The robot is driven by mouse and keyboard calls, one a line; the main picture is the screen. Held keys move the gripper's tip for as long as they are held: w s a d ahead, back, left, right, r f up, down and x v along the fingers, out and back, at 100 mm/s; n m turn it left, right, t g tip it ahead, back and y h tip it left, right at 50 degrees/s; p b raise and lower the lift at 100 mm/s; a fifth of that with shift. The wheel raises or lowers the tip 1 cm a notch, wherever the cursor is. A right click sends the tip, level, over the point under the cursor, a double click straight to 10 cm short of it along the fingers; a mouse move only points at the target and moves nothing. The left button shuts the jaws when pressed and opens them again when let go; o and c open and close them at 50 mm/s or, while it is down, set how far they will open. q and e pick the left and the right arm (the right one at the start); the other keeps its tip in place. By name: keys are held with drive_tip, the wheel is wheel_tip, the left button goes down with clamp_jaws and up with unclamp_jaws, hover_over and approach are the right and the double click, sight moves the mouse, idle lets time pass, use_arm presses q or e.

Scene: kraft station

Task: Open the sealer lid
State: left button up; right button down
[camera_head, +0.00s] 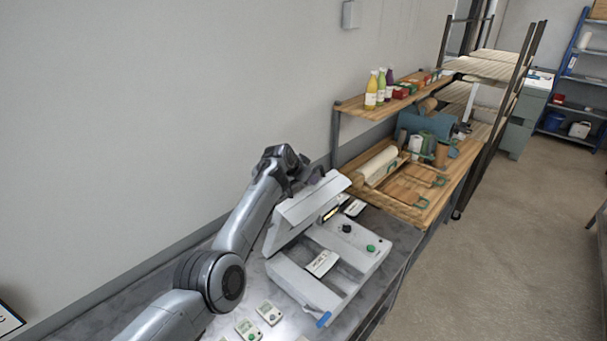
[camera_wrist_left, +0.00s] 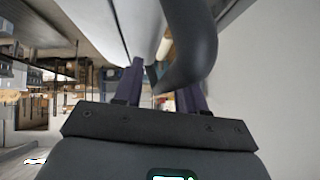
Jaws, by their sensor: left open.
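The white sealer (camera_head: 342,262) stands on the grey bench. Its lid (camera_head: 306,207) is tilted up, leaning toward the wall side, with the space beneath it open. My left gripper (camera_head: 312,178) is at the raised upper edge of the lid, on its wall side. In the left wrist view its two fingers (camera_wrist_left: 160,92) are apart. A dark curved bar (camera_wrist_left: 195,50), perhaps the lid handle, passes close in front of the fingers; I cannot tell if they touch it. A pale panel (camera_wrist_left: 135,25) lies beyond. My right gripper does not show.
Small devices (camera_head: 269,312) lie on the bench (camera_head: 205,325) in front of the sealer. A wooden shelf (camera_head: 410,200) with a paper roll, cups and bottles stands to the right. The wall (camera_head: 150,130) is close behind my left arm. The floor at right is clear.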

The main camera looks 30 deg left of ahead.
use_arm(q)
drive_tip(key=shift+b+v, duration=0.35)
drive_tip(key=shift+v, duration=0.9)
drive_tip(key=b+v, duration=0.2)
drive_tip(key=v, duration=0.6)
drive_tip(key=shift+d, duration=0.1)
